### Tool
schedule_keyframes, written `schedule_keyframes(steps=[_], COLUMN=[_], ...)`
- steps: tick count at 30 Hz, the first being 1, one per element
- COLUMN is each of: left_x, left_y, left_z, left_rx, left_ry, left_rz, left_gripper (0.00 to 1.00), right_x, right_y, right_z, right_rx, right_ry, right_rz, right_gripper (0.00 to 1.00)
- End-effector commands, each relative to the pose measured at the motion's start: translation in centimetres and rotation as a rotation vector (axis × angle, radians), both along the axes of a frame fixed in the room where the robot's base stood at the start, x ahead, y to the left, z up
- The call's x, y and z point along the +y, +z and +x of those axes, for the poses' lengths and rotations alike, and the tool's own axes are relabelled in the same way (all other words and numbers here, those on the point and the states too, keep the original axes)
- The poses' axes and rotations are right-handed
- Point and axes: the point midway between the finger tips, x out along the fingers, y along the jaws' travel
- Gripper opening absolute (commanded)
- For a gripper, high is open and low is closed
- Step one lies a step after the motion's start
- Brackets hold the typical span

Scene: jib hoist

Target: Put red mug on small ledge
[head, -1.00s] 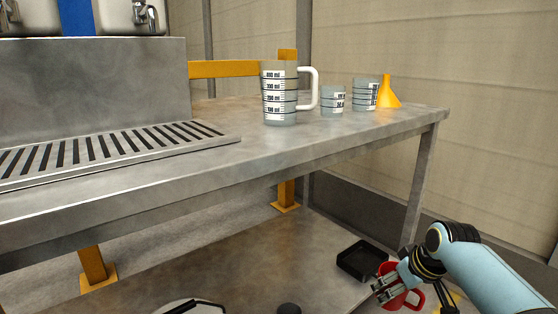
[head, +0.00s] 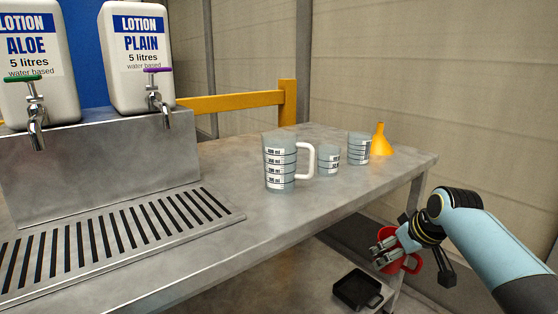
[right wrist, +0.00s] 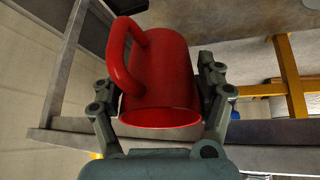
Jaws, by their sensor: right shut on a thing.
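The red mug (head: 411,262) is held by my right gripper (head: 386,249), off the table's right end and below the tabletop level in the head view. In the right wrist view the red mug (right wrist: 160,75) sits between the two fingers of the gripper (right wrist: 157,90), its open rim facing the camera and its handle to the upper left. The gripper is shut on the mug's sides. I cannot tell which surface is the small ledge. My left gripper is not in view.
The steel table (head: 330,207) carries a measuring jug (head: 279,165), two small cups, a yellow funnel (head: 379,142) and a slotted drip tray (head: 237,215). Lotion containers (head: 138,60) stand on a steel block (head: 90,165). A black tray (head: 357,289) lies below the table.

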Motion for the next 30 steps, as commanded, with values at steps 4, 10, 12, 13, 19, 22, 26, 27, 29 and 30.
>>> schedule_keyframes(steps=[4, 10, 12, 13, 19, 22, 26, 27, 29, 30], left_x=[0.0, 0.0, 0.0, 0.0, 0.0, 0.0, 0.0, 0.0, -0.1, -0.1], left_y=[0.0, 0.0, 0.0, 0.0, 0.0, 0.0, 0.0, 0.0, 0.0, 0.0], left_z=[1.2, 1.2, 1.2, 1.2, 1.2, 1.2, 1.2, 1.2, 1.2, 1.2], left_rx=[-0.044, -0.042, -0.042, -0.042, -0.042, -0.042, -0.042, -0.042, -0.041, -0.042], left_ry=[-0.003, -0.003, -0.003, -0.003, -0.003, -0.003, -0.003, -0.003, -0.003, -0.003], left_rz=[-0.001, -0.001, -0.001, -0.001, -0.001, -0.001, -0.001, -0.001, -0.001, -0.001], left_gripper=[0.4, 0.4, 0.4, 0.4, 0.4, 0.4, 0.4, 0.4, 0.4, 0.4], right_x=[-1.3, -2.7, -2.2, -1.8, 1.8, 3.5, 5.0, 5.3, 5.5, 5.5], right_y=[-0.3, 7.7, 11.3, 12.9, 21.5, 24.1, 25.9, 26.1, 26.1, 26.0], right_z=[-0.4, -0.3, -1.4, -2.0, -8.8, -13.0, -17.5, -18.5, -19.7, -20.2], right_rx=[-0.027, -0.042, -0.04, -0.04, -0.037, -0.033, -0.028, -0.027, -0.025, -0.024], right_ry=[-0.006, 0.026, 0.067, 0.09, 0.293, 0.404, 0.519, 0.544, 0.572, 0.581], right_rz=[-0.003, -0.003, -0.003, -0.002, -0.001, 0.0, 0.001, 0.003, 0.004, 0.004], right_gripper=[0.39, 0.39, 0.39, 0.39, 0.39, 0.39, 0.38, 0.38, 0.38, 0.38])
